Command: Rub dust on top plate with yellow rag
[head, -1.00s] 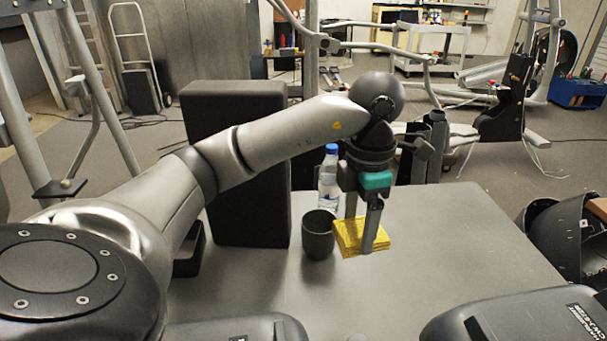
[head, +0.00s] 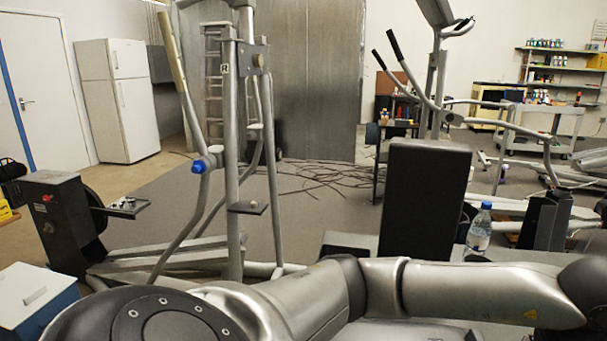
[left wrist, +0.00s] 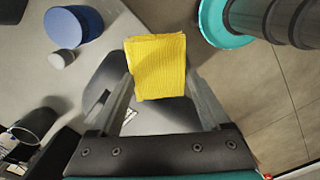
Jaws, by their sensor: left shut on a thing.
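In the left wrist view my left gripper (left wrist: 158,88) is shut on the folded yellow rag (left wrist: 157,62), which sits between its two fingers. The rag is out of the head view, where my left arm runs off the right edge. In the head view an elliptical machine stands left of centre. It has a small flat dark plate (head: 248,208) on its upright and another flat plate (head: 125,206) beside a grey box at the left. I cannot tell which is the top plate, and dust is too small to see. My right gripper is not in view.
A blue-white box (head: 35,297) is at lower left. Bars and handles rise around the plates. Cables (head: 310,175) lie on the floor behind. A dark cup (left wrist: 38,122) shows in the wrist view.

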